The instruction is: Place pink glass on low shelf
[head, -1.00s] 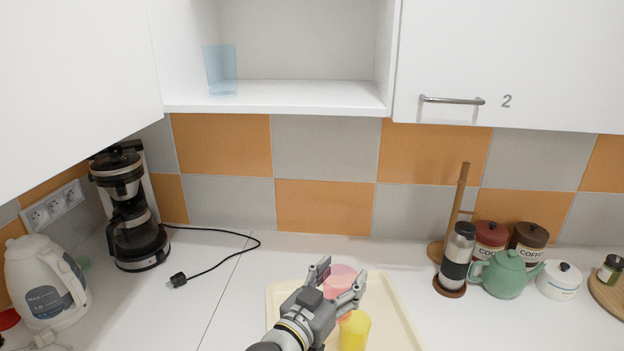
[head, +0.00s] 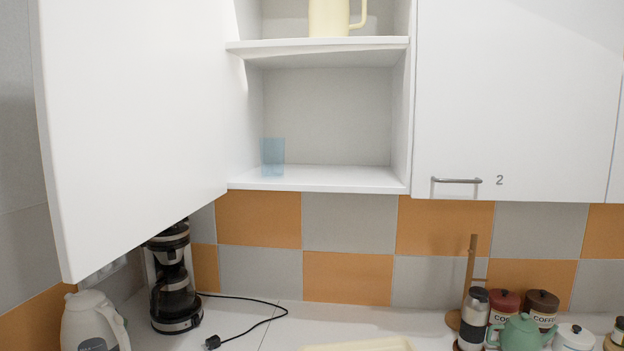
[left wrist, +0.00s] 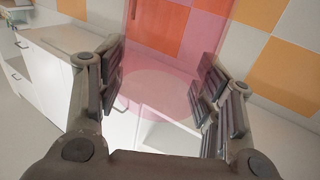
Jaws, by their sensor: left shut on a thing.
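The low shelf (head: 335,180) is the bottom board of the open cupboard in the head view. A translucent blue glass (head: 272,157) stands on its left part; the middle and right are bare. In the left wrist view the translucent pink glass (left wrist: 158,95) is between the fingers of my left gripper (left wrist: 160,72), which is shut on it. Tiles and white cabinet fronts show through and around the glass. The head view shows neither the left gripper nor the pink glass. My right gripper is in no view.
A cream pitcher (head: 332,17) stands on the upper shelf (head: 315,52). The open cupboard door (head: 135,130) stands left of the opening, a closed door (head: 515,90) right. Below are a coffee maker (head: 175,285), a kettle (head: 92,322), a tray edge (head: 365,345) and a green teapot (head: 520,333).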

